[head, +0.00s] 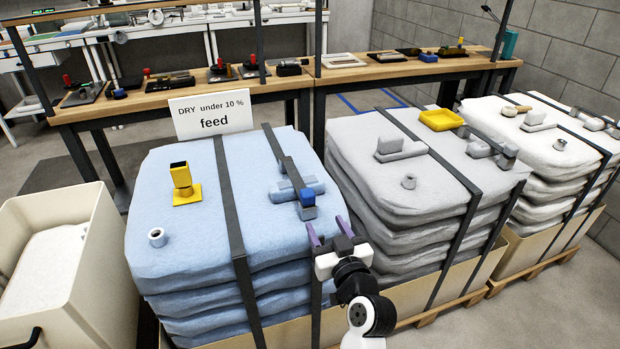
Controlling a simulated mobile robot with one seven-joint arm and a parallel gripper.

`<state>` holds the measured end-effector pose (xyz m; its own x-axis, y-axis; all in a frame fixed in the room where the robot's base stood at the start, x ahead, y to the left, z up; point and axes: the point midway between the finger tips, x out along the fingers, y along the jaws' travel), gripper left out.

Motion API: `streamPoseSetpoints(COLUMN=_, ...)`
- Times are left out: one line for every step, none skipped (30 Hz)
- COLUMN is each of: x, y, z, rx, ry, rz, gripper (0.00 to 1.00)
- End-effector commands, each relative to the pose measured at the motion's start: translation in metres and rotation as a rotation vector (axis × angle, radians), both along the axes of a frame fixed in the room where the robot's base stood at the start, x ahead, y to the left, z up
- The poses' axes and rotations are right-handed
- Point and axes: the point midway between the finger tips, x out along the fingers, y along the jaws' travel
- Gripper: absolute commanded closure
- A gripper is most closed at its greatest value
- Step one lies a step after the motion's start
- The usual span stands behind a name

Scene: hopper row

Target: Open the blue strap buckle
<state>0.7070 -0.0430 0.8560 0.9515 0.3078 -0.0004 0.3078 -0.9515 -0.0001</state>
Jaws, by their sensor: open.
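The buckle with a blue end (307,197) sits on the right strap over the top of the blue sack stack (215,180). Its dark lever (291,172) slants along the strap over a pale blue block (281,192). The blue end is at the lever's near end, close above a small block. My gripper (329,231) has purple fingers. It is open and empty, just right of and nearer than the blue end, apart from it in the picture. The height gap between them is hard to judge.
A yellow spout (183,184) and a small ring (157,237) stand on the blue stack. A "feed" sign (211,113) stands behind it. A grey stack (412,150) with a yellow tray (441,119) is to the right. A cream bin (62,210) stands left.

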Motion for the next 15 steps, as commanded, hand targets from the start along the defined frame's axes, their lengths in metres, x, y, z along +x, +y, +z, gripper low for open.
streamPoseSetpoints(x=0.006, y=0.003, z=0.001, rx=0.000, ry=-0.001, rz=0.003, gripper=0.47)
streamPoseSetpoints(x=0.010, y=0.004, z=0.002, rx=0.000, ry=0.000, rz=0.004, gripper=0.47)
streamPoseSetpoints(x=0.016, y=0.007, z=0.002, rx=0.000, ry=0.000, rz=0.004, gripper=0.47)
streamPoseSetpoints(x=0.021, y=0.009, z=0.003, rx=0.000, ry=-0.001, rz=0.004, gripper=0.47)
streamPoseSetpoints(x=0.027, y=0.010, z=0.003, rx=0.001, ry=0.000, rz=0.005, gripper=0.47)
streamPoseSetpoints(x=0.036, y=0.013, z=0.003, rx=0.000, ry=0.000, rz=0.005, gripper=0.47)
streamPoseSetpoints(x=0.042, y=0.015, z=0.004, rx=0.000, ry=0.000, rz=0.004, gripper=0.47)
streamPoseSetpoints(x=0.048, y=0.017, z=0.004, rx=0.001, ry=0.000, rz=0.004, gripper=0.47)
streamPoseSetpoints(x=0.057, y=0.020, z=0.004, rx=0.001, ry=0.000, rz=0.004, gripper=0.47)
streamPoseSetpoints(x=0.063, y=0.022, z=0.004, rx=0.001, ry=0.000, rz=0.004, gripper=0.47)
streamPoseSetpoints(x=0.070, y=0.024, z=0.004, rx=0.000, ry=0.001, rz=0.005, gripper=0.47)
streamPoseSetpoints(x=0.077, y=0.027, z=0.004, rx=0.000, ry=0.000, rz=0.004, gripper=0.47)
streamPoseSetpoints(x=0.083, y=0.028, z=0.004, rx=0.001, ry=0.000, rz=0.004, gripper=0.47)
streamPoseSetpoints(x=0.089, y=0.030, z=0.003, rx=0.001, ry=0.000, rz=0.004, gripper=0.47)
streamPoseSetpoints(x=0.095, y=0.032, z=0.003, rx=0.000, ry=0.000, rz=0.003, gripper=0.47)
